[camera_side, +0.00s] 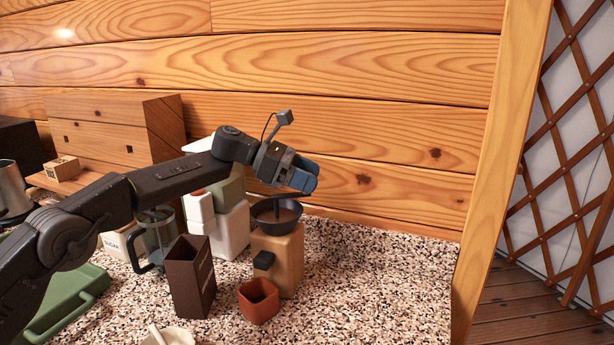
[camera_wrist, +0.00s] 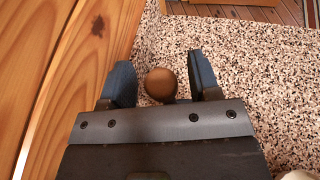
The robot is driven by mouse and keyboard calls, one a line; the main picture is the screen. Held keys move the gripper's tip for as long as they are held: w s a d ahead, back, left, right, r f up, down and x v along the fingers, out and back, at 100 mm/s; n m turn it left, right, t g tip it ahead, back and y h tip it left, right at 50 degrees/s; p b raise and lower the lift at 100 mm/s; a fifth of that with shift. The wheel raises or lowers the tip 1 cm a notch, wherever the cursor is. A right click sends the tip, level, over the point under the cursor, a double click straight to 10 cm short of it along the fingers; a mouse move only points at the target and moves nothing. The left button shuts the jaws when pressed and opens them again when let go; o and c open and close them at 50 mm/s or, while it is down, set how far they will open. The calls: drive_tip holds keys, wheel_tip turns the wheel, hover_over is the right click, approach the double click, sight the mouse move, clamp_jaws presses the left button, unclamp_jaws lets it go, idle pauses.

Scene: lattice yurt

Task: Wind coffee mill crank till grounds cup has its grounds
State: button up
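The coffee mill (camera_side: 287,262) has a tan wooden body, a dark bowl-shaped hopper (camera_side: 264,222) on top and a small black block on its front. The terracotta grounds cup (camera_side: 259,306) stands at its foot; I cannot tell what is inside. A round brown knob (camera_wrist: 159,84), seemingly the crank's, shows in the wrist view between my gripper's blue fingers (camera_wrist: 160,62), with a gap on each side. In the side view my gripper (camera_side: 304,180) is above the hopper and hides the knob. My gripper is open.
A dark brown open box (camera_side: 190,280) stands left of the cup. The plank wall is close behind; the speckled counter (camera_side: 380,285) is clear at right.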

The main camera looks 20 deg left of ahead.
drive_tip(key=shift+a, duration=0.1)
drive_tip(key=v, duration=1.3)
drive_tip(key=shift+a+r, duration=0.2)
drive_tip(key=shift+a, duration=0.1)
drive_tip(key=shift+s, duration=0.1)
drive_tip(key=shift+s+d+n+t+y, duration=1.85)
drive_tip(key=shift+s+n+t, duration=0.9)
drive_tip(key=shift+n, duration=0.35)
drive_tip(key=x, duration=1.3)
drive_tip(key=shift+w, duration=0.3)
clamp_jaws()
